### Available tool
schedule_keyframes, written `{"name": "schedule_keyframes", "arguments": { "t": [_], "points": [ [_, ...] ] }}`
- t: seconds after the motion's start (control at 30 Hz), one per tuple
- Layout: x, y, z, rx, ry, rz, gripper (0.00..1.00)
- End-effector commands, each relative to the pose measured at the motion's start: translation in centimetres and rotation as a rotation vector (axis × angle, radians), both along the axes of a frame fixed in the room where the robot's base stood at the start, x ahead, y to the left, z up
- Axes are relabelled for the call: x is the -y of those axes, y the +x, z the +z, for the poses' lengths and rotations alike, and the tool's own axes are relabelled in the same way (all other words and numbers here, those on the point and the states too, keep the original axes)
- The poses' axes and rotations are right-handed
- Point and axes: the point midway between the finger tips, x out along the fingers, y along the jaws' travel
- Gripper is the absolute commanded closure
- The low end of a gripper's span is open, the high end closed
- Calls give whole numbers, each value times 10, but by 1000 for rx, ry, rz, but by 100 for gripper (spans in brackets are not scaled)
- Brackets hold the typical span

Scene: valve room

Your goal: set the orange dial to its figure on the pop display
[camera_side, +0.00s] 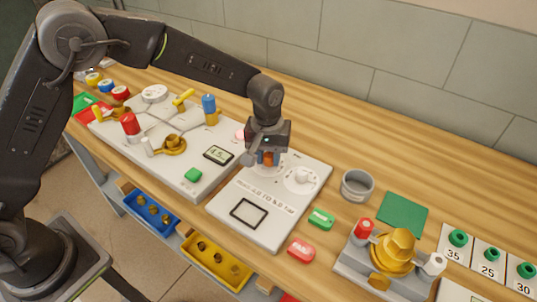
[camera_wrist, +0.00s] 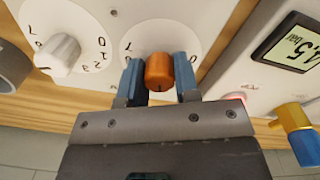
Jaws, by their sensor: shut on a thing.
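The orange dial (camera_wrist: 159,72) sits on a round white scale plate on a pale panel (camera_side: 224,207). My gripper (camera_wrist: 159,78) is shut on it, with one blue finger on each side. In the side view, my gripper (camera_side: 267,158) comes down from above and largely hides the dial. Much of the dial's scale is covered by the fingers, so its setting cannot be read. A small display (camera_side: 218,155) on the neighbouring panel seems to read 4.5; the wrist view shows it in part (camera_wrist: 293,52), with "bar" under the figure.
A white dial (camera_wrist: 57,54) stands beside the orange one. A grey cup (camera_side: 357,186), a green tag (camera_side: 321,219) and a red tag (camera_side: 301,250) lie to the right. A brass valve block (camera_side: 394,254) stands at the front right.

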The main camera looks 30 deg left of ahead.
Motion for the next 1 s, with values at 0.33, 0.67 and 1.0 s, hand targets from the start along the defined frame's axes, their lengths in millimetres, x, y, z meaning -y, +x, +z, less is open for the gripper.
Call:
{"name": "schedule_keyframes", "arguments": {
  "t": [0.33, 0.67, 1.0],
  "points": [
    [0, 1, 0, 2, 1, -161, 94],
    [0, 1, 0, 2, 1, -380, 94],
    [0, 1, 0, 3, 1, -500, 94]
  ]
}}
